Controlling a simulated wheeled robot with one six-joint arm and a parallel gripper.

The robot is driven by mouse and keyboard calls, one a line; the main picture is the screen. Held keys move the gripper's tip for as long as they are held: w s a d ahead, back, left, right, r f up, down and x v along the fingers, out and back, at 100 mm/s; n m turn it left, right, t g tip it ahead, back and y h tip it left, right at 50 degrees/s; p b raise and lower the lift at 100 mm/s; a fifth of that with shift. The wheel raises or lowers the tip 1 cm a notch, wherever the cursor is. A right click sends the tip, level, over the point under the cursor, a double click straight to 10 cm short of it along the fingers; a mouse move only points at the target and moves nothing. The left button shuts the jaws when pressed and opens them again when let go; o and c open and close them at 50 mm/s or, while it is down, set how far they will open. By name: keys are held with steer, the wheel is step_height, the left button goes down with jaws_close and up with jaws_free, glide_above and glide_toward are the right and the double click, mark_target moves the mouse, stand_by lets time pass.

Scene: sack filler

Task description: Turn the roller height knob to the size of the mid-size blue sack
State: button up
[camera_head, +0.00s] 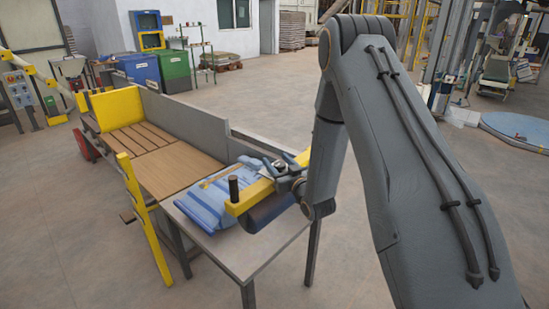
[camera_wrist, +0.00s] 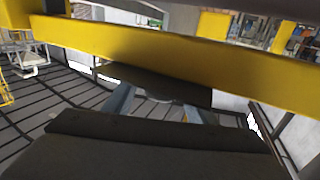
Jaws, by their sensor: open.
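A blue sack or pile of sacks with pale stripes (camera_head: 205,204) lies at the near end of the conveyor table in the head view; I cannot tell its size mark. A yellow crossbar (camera_head: 248,199) spans above it, with a dark roller (camera_head: 268,212) below. A black upright knob-like cylinder (camera_head: 234,188) stands at the bar's near-left end; I cannot tell if it is the height knob, and no scale is readable. My gripper (camera_head: 273,168) is open near the bar's far part, apart from that cylinder. The yellow bar also crosses the wrist view (camera_wrist: 170,52).
The wooden slatted conveyor (camera_head: 160,160) runs back left, with a grey side wall (camera_head: 190,118) and a yellow post (camera_head: 145,220). The grey table end (camera_head: 245,250) is bare in front. Blue (camera_head: 138,68) and green (camera_head: 173,71) bins stand behind.

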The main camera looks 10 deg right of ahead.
steer(key=shift+x, duration=1.05)
steer(key=c, duration=1)
